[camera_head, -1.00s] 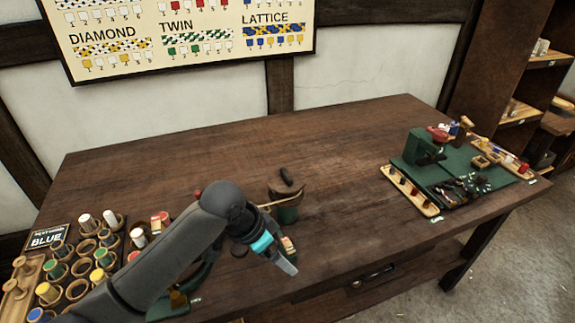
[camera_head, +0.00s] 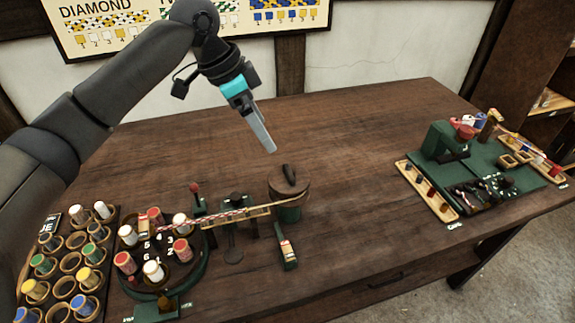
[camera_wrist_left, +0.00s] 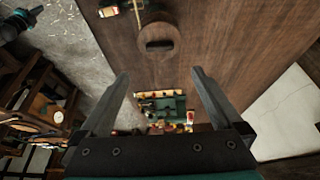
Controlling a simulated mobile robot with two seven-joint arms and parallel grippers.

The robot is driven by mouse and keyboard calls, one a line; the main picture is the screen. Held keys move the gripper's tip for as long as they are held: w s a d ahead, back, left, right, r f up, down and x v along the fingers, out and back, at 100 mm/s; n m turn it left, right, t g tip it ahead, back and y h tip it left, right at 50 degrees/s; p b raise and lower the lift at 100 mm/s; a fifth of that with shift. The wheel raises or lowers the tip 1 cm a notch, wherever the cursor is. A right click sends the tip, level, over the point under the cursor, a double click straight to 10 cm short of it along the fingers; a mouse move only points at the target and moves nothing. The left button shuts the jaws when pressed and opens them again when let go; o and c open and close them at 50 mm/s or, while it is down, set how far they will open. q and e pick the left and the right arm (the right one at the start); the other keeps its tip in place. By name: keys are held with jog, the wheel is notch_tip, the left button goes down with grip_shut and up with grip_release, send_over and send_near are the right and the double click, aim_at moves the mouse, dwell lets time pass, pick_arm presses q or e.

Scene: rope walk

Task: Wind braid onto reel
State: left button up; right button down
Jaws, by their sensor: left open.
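The reel (camera_head: 291,186) is a round brown drum with a dark handle on top, on a green stand; it also shows in the left wrist view (camera_wrist_left: 158,38). The red-and-white braid (camera_head: 225,216) runs from the round bobbin carrier (camera_head: 157,262) over a stand towards the reel. A plain tan strand continues to and around the reel's side. My left gripper (camera_head: 270,150) is open and empty, above and slightly left of the reel; its spread fingers show in the wrist view. A dark arm end with a teal band, apparently my right gripper (camera_wrist_left: 30,16), shows at that view's upper left, jaws unclear.
A bobbin rack (camera_head: 68,262) stands at the left. A green board with tools (camera_head: 480,175) is at the right. The table's middle and back are clear.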

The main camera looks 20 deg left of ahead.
aim_at(289, 172)
pick_arm(q)
jog(key=b+x, duration=0.2)
jog(key=x, duration=1.1)
jog(key=shift+f, duration=0.15)
jog(key=shift+c, duration=0.2)
jog(key=c, duration=1.2)
